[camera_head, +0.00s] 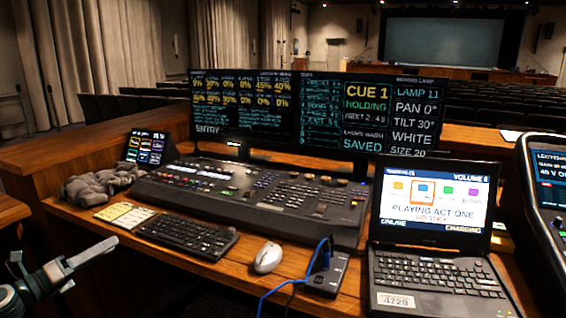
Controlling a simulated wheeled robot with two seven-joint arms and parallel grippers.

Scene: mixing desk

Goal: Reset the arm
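My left gripper (82,258) shows at the lower left, in front of the desk's left end. Its grey finger part points up and right, toward the black keyboard (187,235), with nothing visible held in it. The fingers overlap in this view, so I cannot tell whether they are open or shut. It appears apart from the desk items. My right gripper is not in view.
The wooden desk (262,290) holds a lighting console (250,195), two monitors (240,105), a white mouse (267,257), a black box (327,272) with a blue cable, and a laptop (435,225). Grey bags (97,186) lie at the left. A tilted screen (550,180) stands right.

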